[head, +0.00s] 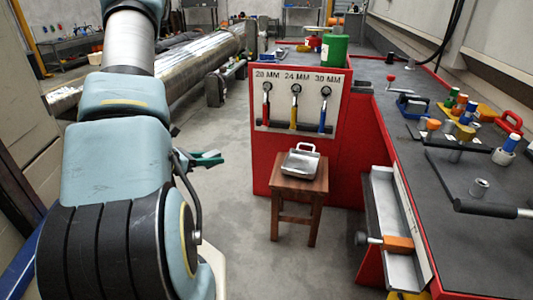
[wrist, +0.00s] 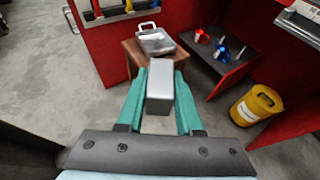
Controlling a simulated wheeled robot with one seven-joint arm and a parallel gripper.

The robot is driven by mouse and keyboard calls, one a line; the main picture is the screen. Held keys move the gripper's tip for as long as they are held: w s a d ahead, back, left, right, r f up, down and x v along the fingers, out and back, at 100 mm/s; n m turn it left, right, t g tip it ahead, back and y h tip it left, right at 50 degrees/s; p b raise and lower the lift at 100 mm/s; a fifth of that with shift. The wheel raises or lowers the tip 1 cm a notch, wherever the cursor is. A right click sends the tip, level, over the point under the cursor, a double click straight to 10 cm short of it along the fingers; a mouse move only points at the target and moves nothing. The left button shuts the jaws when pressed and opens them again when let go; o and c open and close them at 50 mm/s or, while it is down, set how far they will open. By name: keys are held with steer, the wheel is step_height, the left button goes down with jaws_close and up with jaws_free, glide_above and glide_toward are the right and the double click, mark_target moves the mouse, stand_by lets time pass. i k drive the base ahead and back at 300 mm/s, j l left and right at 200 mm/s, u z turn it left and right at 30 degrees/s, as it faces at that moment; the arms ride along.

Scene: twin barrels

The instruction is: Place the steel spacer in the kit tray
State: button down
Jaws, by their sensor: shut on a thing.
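The steel spacer (wrist: 160,88) is a grey metal block held between the teal fingers of my gripper (wrist: 160,80), which is shut on it. In the head view my gripper (head: 207,159) is seen from the side, left of the stool, and the spacer cannot be made out there. The kit tray appears to be the silver metal tray with handles (head: 300,163), on a small wooden stool. It also shows in the wrist view (wrist: 155,42), beyond the spacer. The spacer is apart from the tray. The visible tray floor looks empty.
The wooden stool (head: 299,188) stands before a red cabinet (head: 341,112) with hanging wrenches. A cluttered workbench (head: 440,190) and open drawer (head: 385,200) are on the right. The wrist view shows a low black shelf (wrist: 232,72) and a yellow canister (wrist: 254,106). Floor left of the stool is clear.

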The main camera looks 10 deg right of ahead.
mark_target(301, 165)
steer(key=i+l+u, duration=0.25)
steer(key=i+l, duration=0.7)
steer(key=i, duration=0.05)
